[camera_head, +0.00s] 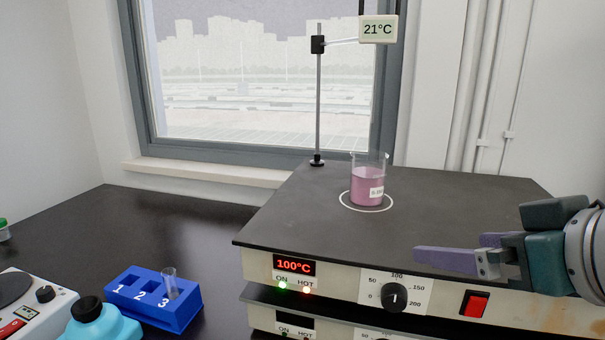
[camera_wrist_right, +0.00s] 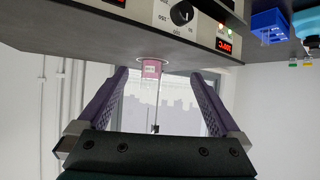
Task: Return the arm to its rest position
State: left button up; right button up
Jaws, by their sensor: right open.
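My right gripper (camera_head: 450,250) comes in from the right in the head view, in front of the hot plate's front right part. Its two purple fingers are apart with nothing between them; the gripper also shows in the right wrist view (camera_wrist_right: 158,95). A glass beaker (camera_head: 368,186) with pink liquid and a white label stands upright inside the white ring on the hot plate (camera_head: 290,215). It is apart from the gripper. In the wrist view, the beaker (camera_wrist_right: 152,72) appears upside down beyond the fingers. My left gripper is not in view.
The hot plate's display (camera_head: 294,267) reads 100°C, with ON and HOT lights lit. A stand (camera_head: 318,100) carries a 21°C display (camera_head: 378,29). A blue rack (camera_head: 150,299) holds a tube in slot 3. A white device (camera_head: 30,305) stands at left. Dark bench behind the rack is clear.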

jog(key=s+f+g+h+p, duration=0.1)
jog(key=s+f+g+p, duration=0.2)
jog(key=s, duration=0.9)
jog(key=s+f+g+h+p, duration=0.15)
jog(key=s+g, duration=0.35)
jog(key=s, duration=0.6)
notch_tip(320, 180, up, 38)
jog(key=s+p, duration=0.1)
jog(key=p, duration=3.7)
jog(key=shift+d+m, duration=0.3)
jog(key=shift+d, duration=0.05)
